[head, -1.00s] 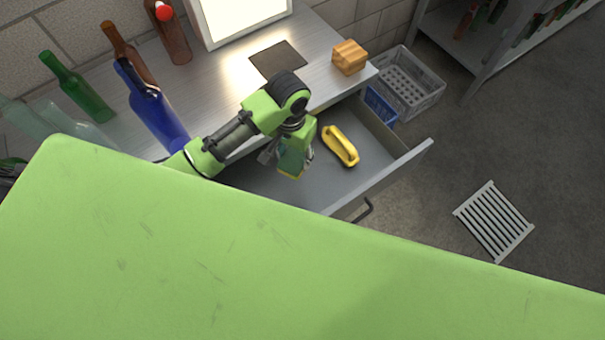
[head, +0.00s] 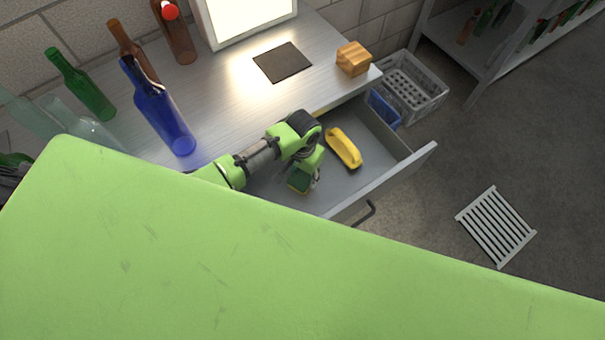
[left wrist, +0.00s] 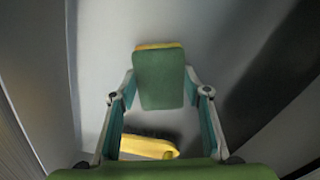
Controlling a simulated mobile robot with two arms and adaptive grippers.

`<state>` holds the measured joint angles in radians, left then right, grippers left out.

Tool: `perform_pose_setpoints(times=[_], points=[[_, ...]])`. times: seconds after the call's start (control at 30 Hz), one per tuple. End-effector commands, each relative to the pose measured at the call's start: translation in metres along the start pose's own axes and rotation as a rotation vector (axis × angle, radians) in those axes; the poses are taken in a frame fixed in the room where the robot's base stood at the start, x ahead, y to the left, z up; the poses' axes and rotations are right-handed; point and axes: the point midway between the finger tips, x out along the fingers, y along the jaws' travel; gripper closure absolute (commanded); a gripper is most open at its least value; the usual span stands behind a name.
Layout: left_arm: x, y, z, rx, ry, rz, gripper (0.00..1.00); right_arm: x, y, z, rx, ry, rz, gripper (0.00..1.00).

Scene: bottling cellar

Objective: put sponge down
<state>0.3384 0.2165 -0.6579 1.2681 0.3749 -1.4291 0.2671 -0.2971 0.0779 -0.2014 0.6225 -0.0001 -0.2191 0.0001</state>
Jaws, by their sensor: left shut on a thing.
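The sponge (head: 299,180), green with a yellow layer, is in my left gripper (head: 305,182) inside the open grey drawer (head: 368,188) in the head view. In the left wrist view the sponge (left wrist: 160,80) sits between the two fingertips of my left gripper (left wrist: 160,88), which is shut on it. Whether the sponge touches the drawer floor I cannot tell. My right gripper is not in view.
A yellow handled object (head: 343,148) lies in the drawer near the gripper; it also shows in the left wrist view (left wrist: 148,147). Bottles, including a blue one (head: 160,115), stand on the worktop (head: 225,100). A wooden block (head: 354,59) is at its right corner.

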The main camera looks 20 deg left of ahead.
Motion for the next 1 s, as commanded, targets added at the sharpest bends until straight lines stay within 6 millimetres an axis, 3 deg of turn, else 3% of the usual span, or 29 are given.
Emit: perform_pose_setpoints(times=[0.3, 0.33, 0.4, 0.77, 1.0], points=[[0.003, 0.000, 0.000, 0.000, 0.000, 0.000, 0.76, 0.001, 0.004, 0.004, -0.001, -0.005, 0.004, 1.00], [0.003, 0.000, 0.000, 0.000, 0.000, 0.000, 0.54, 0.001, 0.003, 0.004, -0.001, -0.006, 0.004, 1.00], [0.003, 0.000, 0.000, 0.000, 0.000, 0.000, 0.39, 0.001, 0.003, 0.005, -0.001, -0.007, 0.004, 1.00], [0.000, 0.000, 0.000, 0.000, 0.001, 0.000, 0.39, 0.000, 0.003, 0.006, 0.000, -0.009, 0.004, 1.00], [-0.034, 0.000, -0.001, 0.002, 0.004, 0.000, 0.39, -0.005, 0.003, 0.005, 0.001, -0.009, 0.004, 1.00]])
